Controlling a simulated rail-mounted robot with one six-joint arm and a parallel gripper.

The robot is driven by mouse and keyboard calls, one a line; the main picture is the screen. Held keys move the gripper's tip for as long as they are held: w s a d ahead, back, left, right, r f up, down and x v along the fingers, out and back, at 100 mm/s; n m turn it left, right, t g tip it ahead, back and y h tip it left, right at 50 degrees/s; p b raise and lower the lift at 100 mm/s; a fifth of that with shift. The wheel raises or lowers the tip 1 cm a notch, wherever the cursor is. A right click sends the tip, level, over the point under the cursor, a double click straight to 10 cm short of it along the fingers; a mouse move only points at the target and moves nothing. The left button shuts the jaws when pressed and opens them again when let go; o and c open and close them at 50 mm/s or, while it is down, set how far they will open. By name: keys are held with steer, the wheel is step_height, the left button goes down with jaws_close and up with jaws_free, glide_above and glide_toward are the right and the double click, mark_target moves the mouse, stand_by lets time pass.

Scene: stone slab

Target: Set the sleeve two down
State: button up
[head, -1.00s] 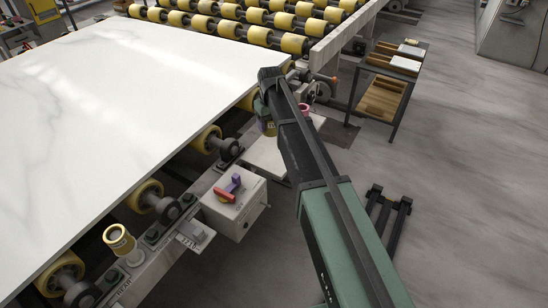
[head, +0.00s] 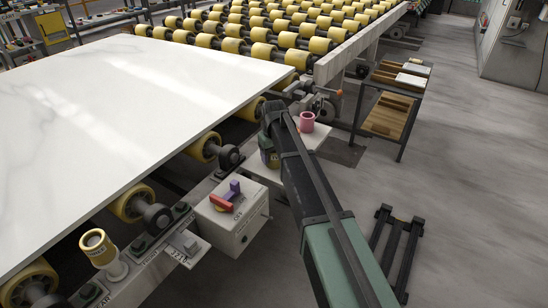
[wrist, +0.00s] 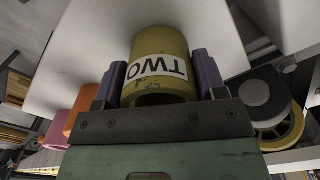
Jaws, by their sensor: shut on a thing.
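Sleeve two (wrist: 158,50) is a worn yellow cylinder with a white label reading TWO, upside down in the wrist view. My gripper (wrist: 160,80) is shut on it, with one purple finger on each side. A pale flat surface lies beyond the sleeve in that view; I cannot tell whether they touch. In the head view my gripper (head: 268,150) is mostly hidden behind my arm, beside the slab's near right corner and over the white shelf area. The sleeve is barely visible there.
A pink sleeve (head: 307,121) stands on the white shelf (head: 312,140); an orange thing (wrist: 84,108) shows beside it in the wrist view. Another yellow sleeve (head: 95,243) stands on the rail. A switch box (head: 232,215) and the white slab (head: 130,110) are close to my arm.

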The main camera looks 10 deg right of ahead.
steer(key=o, duration=1)
steer(key=shift+f, duration=0.1)
steer(key=shift+c, duration=0.2)
step_height(320, 180, up, 13)
steer(key=p, duration=1.3)
steer(key=s+m, duration=0.3)
steer(key=s, duration=2.6)
steer(key=shift+s+d+f+b, duration=0.15)
steer(key=shift+s+f+b, duration=0.05)
steer(key=shift+f+b, duration=0.15)
